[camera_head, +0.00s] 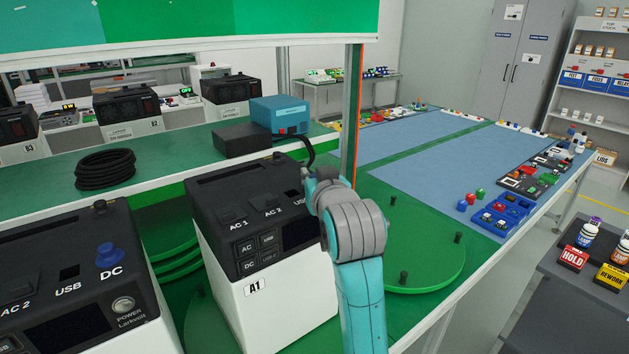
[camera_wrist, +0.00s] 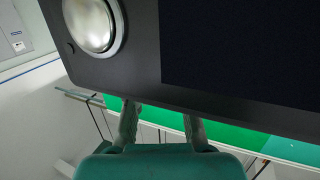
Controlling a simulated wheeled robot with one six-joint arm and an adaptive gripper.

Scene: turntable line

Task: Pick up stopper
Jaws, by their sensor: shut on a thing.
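My gripper (camera_head: 322,176) is at the top right of the black-and-white unit A1 (camera_head: 255,262), beside its USB label; my wrist hides that corner. In the wrist view the two fingers of my gripper (camera_wrist: 160,112) run up behind the edge of the dark panel (camera_wrist: 140,75), so their tips are hidden. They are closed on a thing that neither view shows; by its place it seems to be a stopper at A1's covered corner. A similar blue stopper (camera_head: 108,256) sits upright by the DC label on the left unit (camera_head: 75,285).
A green turntable disc (camera_head: 425,240) with several black pegs lies to the right of A1. Behind A1 are a dark box (camera_head: 240,140), a blue box (camera_head: 281,114) and a black cable coil (camera_head: 104,170). A metal post (camera_head: 352,120) stands close behind my wrist.

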